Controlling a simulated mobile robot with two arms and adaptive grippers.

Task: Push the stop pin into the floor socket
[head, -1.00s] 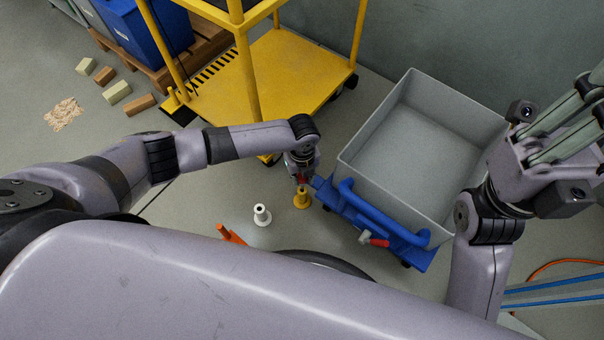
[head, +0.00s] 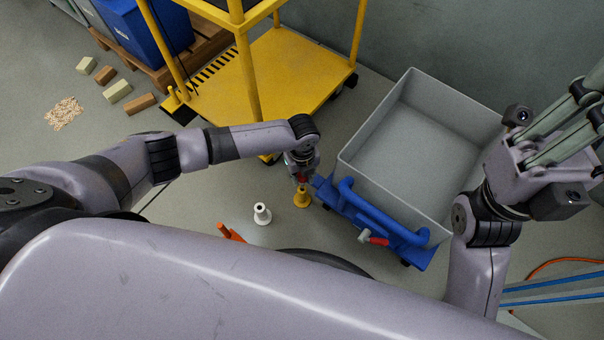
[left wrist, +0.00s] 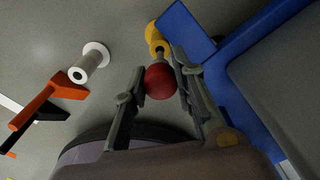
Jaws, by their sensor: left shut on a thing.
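My left gripper (head: 301,174) is shut on the round red knob of the stop pin (left wrist: 160,82), which sits between its two fingers in the left wrist view. A short metal shaft shows beyond the knob, in line with the yellow floor socket (left wrist: 156,36). The yellow socket (head: 302,198) stands on the floor right under the gripper in the head view. I cannot tell how deep the shaft is in it. My right gripper (head: 575,125) is raised at the right, away from the socket; its fingertips are cut off by the frame.
A grey bin (head: 345,165) on a blue trolley (head: 385,232) stands close right of the socket. A white flanged post (head: 262,214) and an orange handle (head: 230,233) are to the left. A yellow cart (head: 290,70) stands behind. Wooden blocks (head: 118,92) lie at the far left.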

